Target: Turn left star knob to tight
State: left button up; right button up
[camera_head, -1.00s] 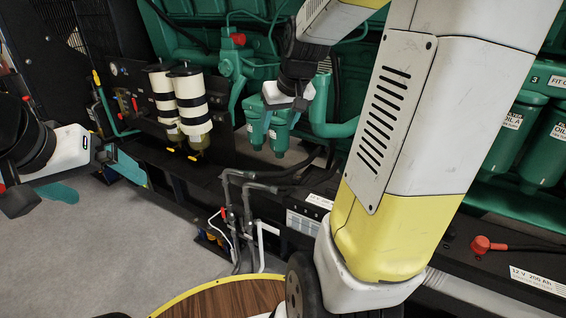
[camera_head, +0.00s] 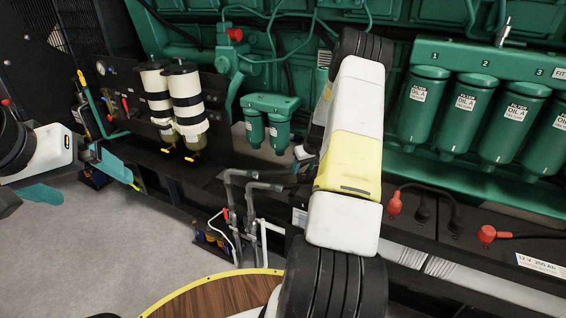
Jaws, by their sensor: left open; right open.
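I cannot make out a star-shaped knob clearly. Two white canisters with black bands and dark tops, a left one (camera_head: 156,88) and a right one (camera_head: 188,95), stand on the dark panel at left, with small yellow handles (camera_head: 190,158) below. A red part (camera_head: 124,104) sits on the panel left of them. My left gripper (camera_head: 98,187) is open and empty at the left, its teal fingers spread over the floor, apart from the panel. My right gripper (camera_head: 303,152) is mostly hidden behind my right arm; only a white edge shows, left of the arm.
Green oil filters (camera_head: 468,105) line the right side. Batteries with red terminal caps (camera_head: 487,233) stand below them. Grey pipes (camera_head: 240,195) rise at centre. A round wooden top (camera_head: 215,296) with yellow rim is at the bottom. Grey floor (camera_head: 110,255) is clear at left.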

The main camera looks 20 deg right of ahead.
aim_at(301, 174)
jog(key=shift+x, duration=2.15)
grip_shut()
